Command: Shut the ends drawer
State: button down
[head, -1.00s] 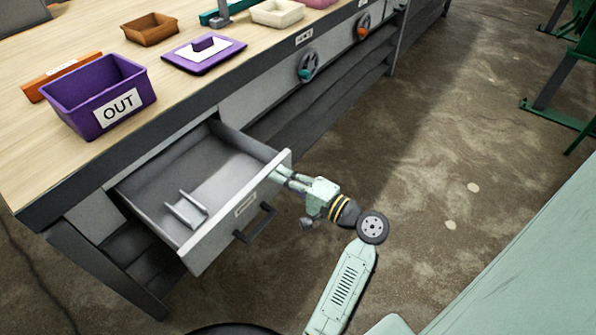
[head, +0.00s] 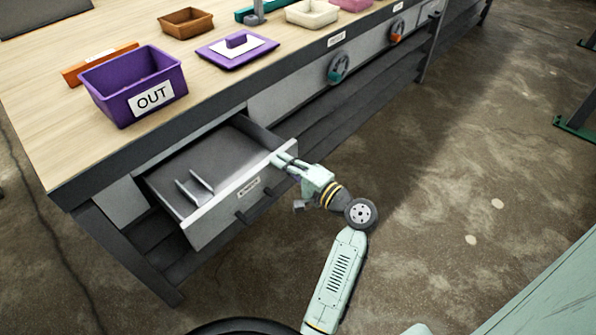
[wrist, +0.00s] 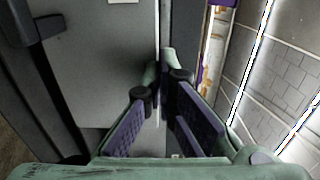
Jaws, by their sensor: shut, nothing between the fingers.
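The ends drawer (head: 243,205) is a grey drawer under the bench top, pulled partly out. Its label is too small to read surely. A small metal channel piece (head: 196,191) lies inside it. The drawer has a dark bar handle (head: 254,207) on its front. My gripper (head: 281,158) is shut and empty at the right end of the drawer front, by its top edge. In the wrist view the drawer front (wrist: 105,65) fills the left half and the fingertips (wrist: 168,60) are at its edge. Exact contact is hard to tell.
On the bench top (head: 60,130) stand a purple OUT bin (head: 115,92), a purple tray (head: 237,48), a brown bin (head: 186,23) and a cream bin (head: 312,13). Other drawer fronts with round coloured handles (head: 338,68) run to the right. The floor (head: 440,190) in front is clear.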

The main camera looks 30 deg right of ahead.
jog(key=b, duration=0.2)
send_near(222, 121)
jog(key=x, duration=0.5)
jog(key=shift+w+f, duration=0.25)
jog(key=shift+w+a, duration=0.2)
jog(key=shift+w, duration=0.3)
jog(key=shift+r, duration=0.15)
jog(key=shift+w+r, duration=0.1)
